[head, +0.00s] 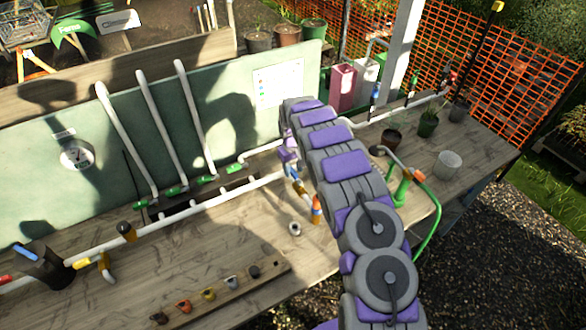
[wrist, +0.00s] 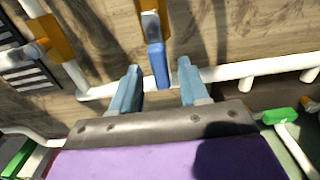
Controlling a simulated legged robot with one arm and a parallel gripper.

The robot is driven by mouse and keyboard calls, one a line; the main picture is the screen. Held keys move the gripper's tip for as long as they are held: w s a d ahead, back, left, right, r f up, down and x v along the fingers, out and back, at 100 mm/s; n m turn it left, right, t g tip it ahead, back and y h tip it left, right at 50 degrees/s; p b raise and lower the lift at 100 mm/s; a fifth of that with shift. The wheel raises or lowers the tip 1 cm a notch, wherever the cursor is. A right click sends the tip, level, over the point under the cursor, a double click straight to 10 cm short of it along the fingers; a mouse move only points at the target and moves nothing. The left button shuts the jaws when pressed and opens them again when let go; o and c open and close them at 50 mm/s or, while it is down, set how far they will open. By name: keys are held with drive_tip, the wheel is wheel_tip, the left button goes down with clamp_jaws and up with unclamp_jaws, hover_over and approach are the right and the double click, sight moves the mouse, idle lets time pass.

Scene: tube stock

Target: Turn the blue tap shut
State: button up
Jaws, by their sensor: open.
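My gripper (wrist: 158,72) is open, with one pale blue finger on each side of the lever and a visible gap to both. I cannot tell how deep the lever sits between the fingers. In the head view my gripper (head: 291,160) is above the white pipe at mid-bench, and my arm hides much of the area around it.
A white pipe (head: 205,203) runs along the wooden bench, with green-handled taps (head: 175,190) behind it. Another blue handle (head: 25,252) is at far left. A rack of coloured pieces (head: 215,296) lies in front. A green hose (head: 436,205) and pots (head: 427,122) are right.

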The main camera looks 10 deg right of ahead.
drive_tip(key=shift+f, duration=0.15)
drive_tip(key=shift+c, duration=0.3)
clamp_jaws()
idle(0.3)
